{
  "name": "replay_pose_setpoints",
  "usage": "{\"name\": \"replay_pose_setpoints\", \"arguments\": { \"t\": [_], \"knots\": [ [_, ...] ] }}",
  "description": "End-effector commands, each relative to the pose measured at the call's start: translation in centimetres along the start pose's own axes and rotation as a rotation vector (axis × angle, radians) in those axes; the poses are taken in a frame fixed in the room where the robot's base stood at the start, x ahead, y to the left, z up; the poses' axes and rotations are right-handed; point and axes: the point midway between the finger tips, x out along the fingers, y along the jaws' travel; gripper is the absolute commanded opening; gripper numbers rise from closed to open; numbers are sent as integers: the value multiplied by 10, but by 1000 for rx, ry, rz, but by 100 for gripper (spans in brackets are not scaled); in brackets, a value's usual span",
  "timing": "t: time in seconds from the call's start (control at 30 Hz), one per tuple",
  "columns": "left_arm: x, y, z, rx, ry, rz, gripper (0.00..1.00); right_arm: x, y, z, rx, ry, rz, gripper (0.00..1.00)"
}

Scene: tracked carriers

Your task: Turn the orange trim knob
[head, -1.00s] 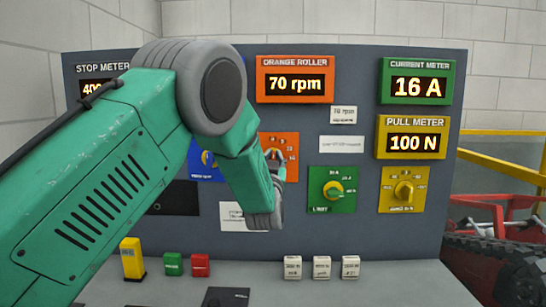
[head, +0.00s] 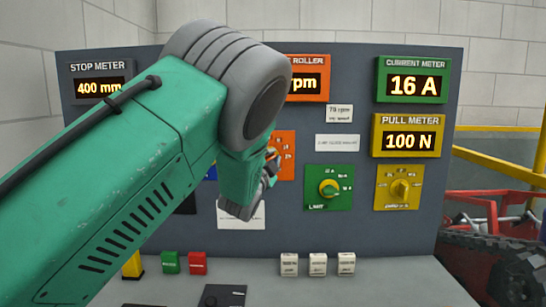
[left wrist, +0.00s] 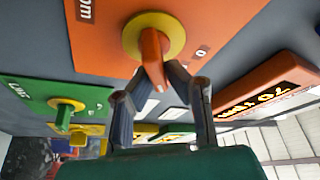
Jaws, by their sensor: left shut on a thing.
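The orange trim knob (left wrist: 152,50) is an orange pointer on a yellow disc, mounted on an orange plate (left wrist: 100,40) in the left wrist view. My left gripper (left wrist: 157,74) has its two fingertips closed on either side of the pointer's outer end. In the head view my left gripper (head: 271,163) is at the orange plate (head: 287,155), and my arm hides the knob and most of the plate. The orange roller meter (head: 308,84) is partly covered by my wrist. It appears to read 70 rpm in the left wrist view (left wrist: 268,100). My right gripper is not in view.
A green limit knob (head: 329,188) and a yellow knob (head: 399,188) sit right of the orange plate. A white label (head: 339,114) reads roughly 79 rpm. Several small blocks, including a red one (head: 198,263), stand on the ledge below. A yellow rail (head: 500,165) is at right.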

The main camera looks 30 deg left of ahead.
Motion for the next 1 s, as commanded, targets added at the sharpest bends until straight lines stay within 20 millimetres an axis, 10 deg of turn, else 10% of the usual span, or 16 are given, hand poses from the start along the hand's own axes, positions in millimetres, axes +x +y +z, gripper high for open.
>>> {"name": "replay_pose_setpoints", "arguments": {
  "t": [0.7,0.8,1.0],
  "knots": [
    [-1,3,4,72,-7,36,0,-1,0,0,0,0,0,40],
    [-1,3,3,71,-7,35,31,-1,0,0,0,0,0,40],
    [-2,0,0,72,-2,31,31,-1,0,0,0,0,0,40]
  ]
}}
